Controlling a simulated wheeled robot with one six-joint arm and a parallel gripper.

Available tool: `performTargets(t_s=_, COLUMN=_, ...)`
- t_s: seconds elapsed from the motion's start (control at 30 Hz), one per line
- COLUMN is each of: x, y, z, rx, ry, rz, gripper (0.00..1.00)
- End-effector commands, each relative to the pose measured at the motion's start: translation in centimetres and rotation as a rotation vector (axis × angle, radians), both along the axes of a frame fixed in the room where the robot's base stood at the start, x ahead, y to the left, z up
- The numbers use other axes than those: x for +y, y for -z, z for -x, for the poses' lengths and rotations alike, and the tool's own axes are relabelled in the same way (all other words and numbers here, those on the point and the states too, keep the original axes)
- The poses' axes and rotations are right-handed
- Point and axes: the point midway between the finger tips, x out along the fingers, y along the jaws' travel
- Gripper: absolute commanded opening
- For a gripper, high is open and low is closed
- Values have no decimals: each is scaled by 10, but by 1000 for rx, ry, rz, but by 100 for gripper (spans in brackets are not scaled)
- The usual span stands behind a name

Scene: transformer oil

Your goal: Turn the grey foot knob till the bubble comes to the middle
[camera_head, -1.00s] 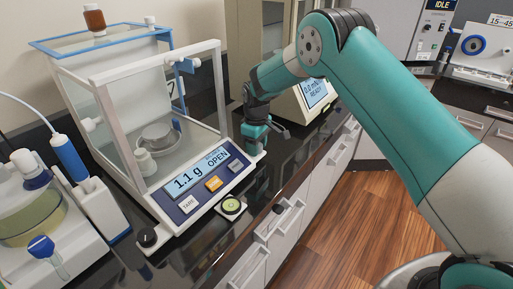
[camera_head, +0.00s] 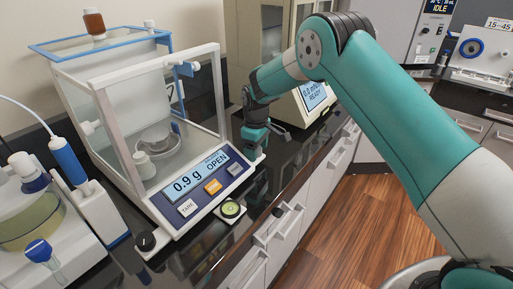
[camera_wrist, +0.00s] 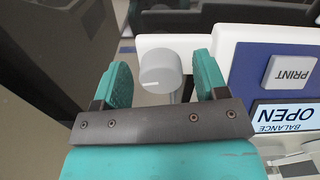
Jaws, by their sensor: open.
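The balance (camera_head: 170,215) stands on the dark counter with a glass shield, and its display (camera_head: 198,177) reads 0.9 g OPEN. The round green bubble level (camera_head: 231,209) sits on a tab at its front edge. The bubble is too small to place exactly. My gripper (camera_head: 256,151) points down at the balance's right front corner, hiding most of the grey knob in the head view. In the wrist view the grey foot knob (camera_wrist: 160,69), with a white mark, sits between the open fingers of my gripper (camera_wrist: 163,78), with gaps on both sides.
A black foot knob (camera_head: 147,241) is at the balance's left front corner. A vessel of yellowish liquid (camera_head: 30,222) and a blue-topped holder (camera_head: 95,200) stand at left. Another instrument (camera_head: 313,98) stands behind my gripper. The counter's front edge runs close by.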

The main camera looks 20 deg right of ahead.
Motion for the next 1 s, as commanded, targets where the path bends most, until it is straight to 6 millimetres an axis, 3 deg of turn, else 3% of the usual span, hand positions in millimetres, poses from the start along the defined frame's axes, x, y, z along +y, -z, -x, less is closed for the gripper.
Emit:
performTargets(t_s=0.27, x=1, y=-2, z=0, rx=1, ry=140, rz=-1, gripper=67)
performTargets(t_s=1.0, x=1, y=-7, z=1, rx=2, ry=1180, rz=2, gripper=67)
